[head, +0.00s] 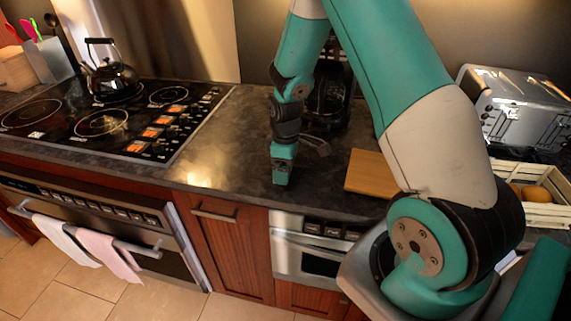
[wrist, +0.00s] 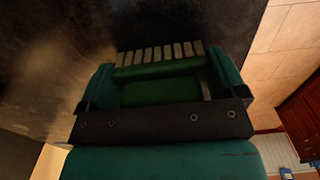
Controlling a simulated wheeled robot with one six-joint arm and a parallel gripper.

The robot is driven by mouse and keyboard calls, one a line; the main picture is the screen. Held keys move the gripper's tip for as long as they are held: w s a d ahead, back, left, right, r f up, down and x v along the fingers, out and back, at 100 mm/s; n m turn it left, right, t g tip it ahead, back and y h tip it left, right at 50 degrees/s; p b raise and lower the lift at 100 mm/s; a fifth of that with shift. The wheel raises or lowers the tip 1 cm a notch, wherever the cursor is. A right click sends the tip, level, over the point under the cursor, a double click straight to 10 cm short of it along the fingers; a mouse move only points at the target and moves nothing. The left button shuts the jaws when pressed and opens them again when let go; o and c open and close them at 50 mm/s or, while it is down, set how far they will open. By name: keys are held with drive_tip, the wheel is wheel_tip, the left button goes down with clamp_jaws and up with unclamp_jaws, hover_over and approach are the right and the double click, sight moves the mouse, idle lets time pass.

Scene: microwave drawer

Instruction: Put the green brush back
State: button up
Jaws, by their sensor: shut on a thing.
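The green brush (wrist: 160,90) sits between the two fingers of my gripper (wrist: 163,78) in the wrist view. It has a green body and a row of pale bristles (wrist: 160,53) along its far edge. My gripper is shut on it. In the head view, my gripper (head: 282,172) points down over the dark countertop (head: 232,150), near its front edge and above the built-in microwave drawer (head: 318,252). The brush cannot be made out there. Whether it touches the counter is unclear.
A stove with a black kettle (head: 112,78) is at the left. A wooden board (head: 370,172), a toaster (head: 520,105) and a white crate (head: 535,207) are at the right. A dark appliance (head: 328,100) stands behind my gripper. The counter left of my gripper is clear.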

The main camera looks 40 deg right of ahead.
drive_tip(key=shift+f, duration=0.1)
drive_tip(key=o, duration=0.7)
wheel_tip(320, 180, up, 12)
drive_tip(key=shift+f+b, duration=0.1)
drive_tip(key=shift+b, duration=1)
drive_tip(key=s+a+r+y, duration=0.1)
drive_tip(key=s+a+r, duration=0.3)
drive_tip(key=a, duration=0.3)
drive_tip(key=s+a+r+y, duration=0.1)
drive_tip(key=s+a+r, duration=0.35)
drive_tip(key=a, duration=0.35)
drive_tip(key=s+a, duration=0.2)
drive_tip(key=s, duration=0.2)
drive_tip(key=s+a+r+y, duration=0.1)
drive_tip(key=s+a, duration=0.2)
drive_tip(key=s, duration=0.2)
drive_tip(key=s+a+r+y, duration=0.1)
drive_tip(key=s+a, duration=0.1)
drive_tip(key=s, duration=0.2)
drive_tip(key=shift+s+a+r+m, duration=0.15)
drive_tip(key=shift+s+a+m, duration=0.1)
drive_tip(key=shift+a+m, duration=0.1)
